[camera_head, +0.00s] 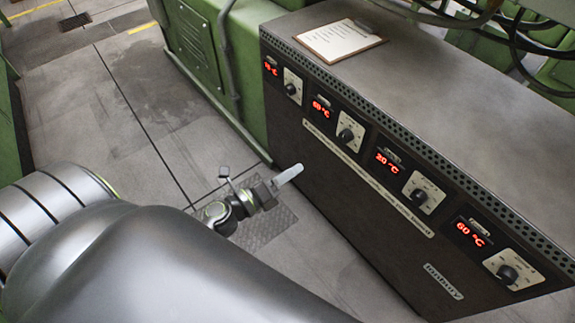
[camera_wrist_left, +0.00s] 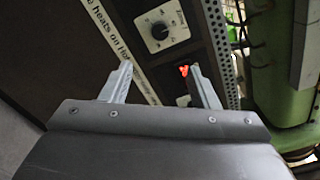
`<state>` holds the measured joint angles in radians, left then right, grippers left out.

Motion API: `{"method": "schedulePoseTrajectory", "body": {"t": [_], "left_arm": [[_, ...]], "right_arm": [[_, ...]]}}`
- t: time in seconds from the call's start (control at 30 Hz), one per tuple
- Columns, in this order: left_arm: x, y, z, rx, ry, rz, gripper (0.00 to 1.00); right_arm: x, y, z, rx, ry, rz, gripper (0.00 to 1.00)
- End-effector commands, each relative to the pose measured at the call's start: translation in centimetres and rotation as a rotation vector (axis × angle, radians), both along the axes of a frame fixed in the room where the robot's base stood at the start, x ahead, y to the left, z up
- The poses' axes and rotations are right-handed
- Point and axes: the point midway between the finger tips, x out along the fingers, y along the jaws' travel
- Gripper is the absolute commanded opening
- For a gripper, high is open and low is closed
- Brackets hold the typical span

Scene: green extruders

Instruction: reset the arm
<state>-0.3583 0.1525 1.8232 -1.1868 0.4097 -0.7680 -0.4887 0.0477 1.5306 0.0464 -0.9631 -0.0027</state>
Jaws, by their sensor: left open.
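My left arm comes in from the lower left of the head view. Its gripper (camera_head: 287,177) is small there, pale-fingered, in front of the dark control cabinet (camera_head: 340,215). In the left wrist view the two fingers of the left gripper (camera_wrist_left: 165,88) stand apart with nothing between them. Beyond them are the cabinet's white label strip, a black knob (camera_wrist_left: 159,31) and a red display (camera_wrist_left: 184,70). I cannot tell the exact gap between the fingertips and the cabinet front. My right gripper is not in view.
The cabinet front has several red temperature displays (camera_head: 388,160) and black knobs (camera_head: 419,197). A clipboard with paper (camera_head: 340,39) lies on its top. Cables (camera_head: 490,20) hang at the upper right. Green machinery (camera_head: 195,45) stands behind. Grey floor (camera_head: 110,115) is open at the left.

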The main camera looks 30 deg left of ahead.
Motion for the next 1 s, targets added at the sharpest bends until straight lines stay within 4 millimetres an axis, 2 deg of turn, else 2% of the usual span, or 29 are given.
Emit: {"method": "schedulePoseTrajectory", "body": {"t": [0.43,0.57,0.67,0.77,0.9,1.0], "left_arm": [[0.0,0.1,-0.1,-0.008,0.004,0.006,0.55],[0.1,1.6,-1.1,-0.112,0.056,0.093,0.55],[-0.2,4.1,-3.3,-0.3,0.152,0.248,0.55],[-1.5,7.2,-7.2,-0.544,0.285,0.46,0.55],[-5.3,10.1,-13.7,-0.882,0.483,0.777,0.55],[-9.1,10.8,-18.5,-1.099,0.626,1.012,0.55]], "right_arm": [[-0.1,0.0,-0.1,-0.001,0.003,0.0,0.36],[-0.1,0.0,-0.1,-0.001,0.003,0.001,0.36],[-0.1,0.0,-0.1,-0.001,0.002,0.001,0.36],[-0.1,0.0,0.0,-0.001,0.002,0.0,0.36],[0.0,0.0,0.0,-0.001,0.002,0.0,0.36],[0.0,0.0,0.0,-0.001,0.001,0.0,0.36]]}}
